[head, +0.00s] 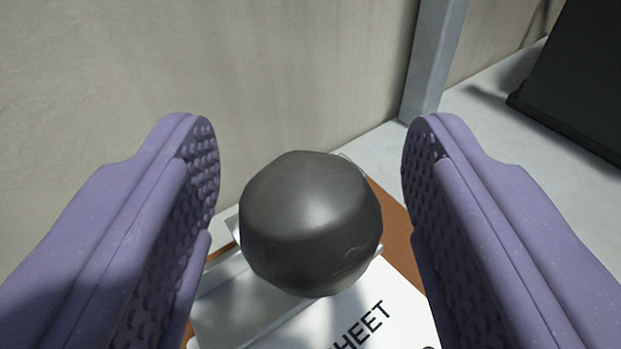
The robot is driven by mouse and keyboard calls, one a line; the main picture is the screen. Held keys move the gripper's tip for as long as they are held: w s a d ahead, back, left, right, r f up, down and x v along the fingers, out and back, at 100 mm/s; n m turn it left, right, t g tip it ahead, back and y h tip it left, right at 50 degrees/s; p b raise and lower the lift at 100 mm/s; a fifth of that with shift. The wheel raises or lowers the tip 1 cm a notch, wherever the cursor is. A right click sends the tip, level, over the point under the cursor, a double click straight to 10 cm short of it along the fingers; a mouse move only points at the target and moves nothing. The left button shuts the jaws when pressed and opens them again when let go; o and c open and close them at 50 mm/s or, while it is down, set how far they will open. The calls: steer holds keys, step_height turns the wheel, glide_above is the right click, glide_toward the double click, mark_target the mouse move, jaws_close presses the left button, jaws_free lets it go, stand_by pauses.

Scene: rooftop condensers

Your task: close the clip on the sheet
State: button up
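My gripper (311,165) is open, with a purple studded finger on each side of the picture. Between the fingers, apart from both, is a dark grey rounded knob (311,220). Below and behind the knob is a pale metal clip bar (262,300), partly hidden by the knob. A white sheet (385,290) with black lettering ending in "HEET" lies on a brown board (398,235). The knob hides where it joins the clip, and I cannot tell whether the clip presses on the sheet.
A beige wall (290,70) rises close behind the board. A grey metal post (432,60) stands at the wall. A black box-like object (575,90) is at the upper right. Pale floor (520,150) lies clear between the board and it.

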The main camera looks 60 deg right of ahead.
steer(key=p+v, duration=0.3)
steer(key=v, duration=0.4)
steer(key=shift+r, duration=0.1)
steer(key=shift+s+a, duration=0.2)
steer(key=shift+a, duration=0.15)
